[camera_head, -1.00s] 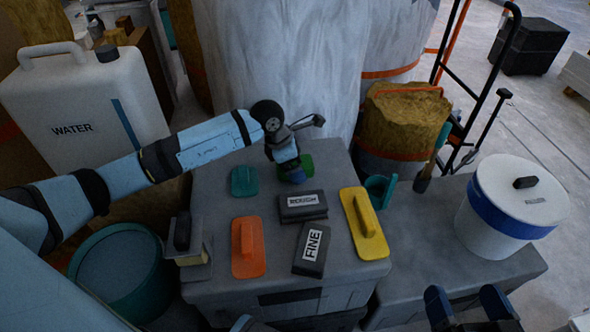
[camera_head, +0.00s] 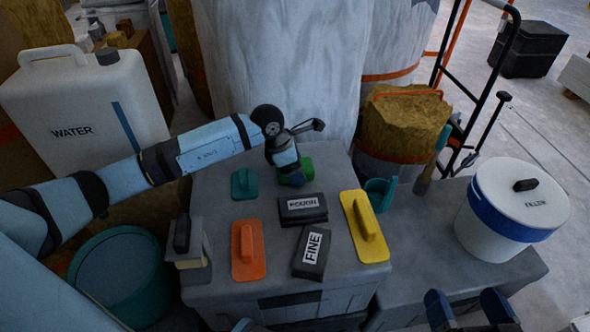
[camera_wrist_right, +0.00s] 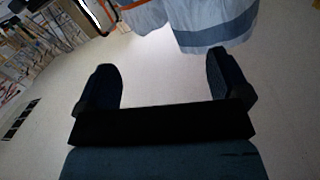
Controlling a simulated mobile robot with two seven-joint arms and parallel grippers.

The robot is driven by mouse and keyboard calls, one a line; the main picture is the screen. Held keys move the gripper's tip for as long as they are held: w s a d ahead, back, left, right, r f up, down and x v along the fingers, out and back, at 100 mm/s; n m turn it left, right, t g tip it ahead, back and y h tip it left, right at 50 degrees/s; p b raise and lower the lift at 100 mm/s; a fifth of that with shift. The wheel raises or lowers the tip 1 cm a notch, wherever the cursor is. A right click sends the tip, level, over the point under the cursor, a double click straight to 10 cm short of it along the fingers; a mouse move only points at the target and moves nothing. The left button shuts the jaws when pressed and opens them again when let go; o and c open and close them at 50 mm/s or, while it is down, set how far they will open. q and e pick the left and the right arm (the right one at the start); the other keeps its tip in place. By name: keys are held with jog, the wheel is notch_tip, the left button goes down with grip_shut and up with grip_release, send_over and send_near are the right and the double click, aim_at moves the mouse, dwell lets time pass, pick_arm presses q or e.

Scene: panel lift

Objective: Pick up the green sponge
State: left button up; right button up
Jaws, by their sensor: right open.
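The green sponge (camera_head: 306,166) is on the grey work surface near its back edge, right beside my left gripper (camera_head: 293,179). The gripper and wrist hide part of it. My left gripper points down over it, and its fingers are too hidden to tell whether they are open or shut on it. My right gripper (camera_head: 467,302) is low at the right in the head view, far from the sponge. In the right wrist view its two fingers (camera_wrist_right: 160,78) are wide apart, with only floor between them.
A teal float (camera_head: 244,184), an orange float (camera_head: 248,250), a yellow float (camera_head: 363,228), and blocks marked ROUGH (camera_head: 302,208) and FINE (camera_head: 311,252) lie around. A water can (camera_head: 85,100) stands left. A white filler bucket (camera_head: 510,210) stands right.

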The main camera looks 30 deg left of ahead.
pick_arm(q)
jog(key=c, duration=0.6)
notch_tip(320, 180, up, 21)
jog(key=p, duration=0.6)
jog(key=shift+f, duration=0.2)
pick_arm(e)
notch_tip(320, 180, up, 9)
jog(key=t, duration=0.3)
jog(key=shift+s+d+r+m+t, duration=0.15)
jog(key=shift+d+m+t, duration=0.25)
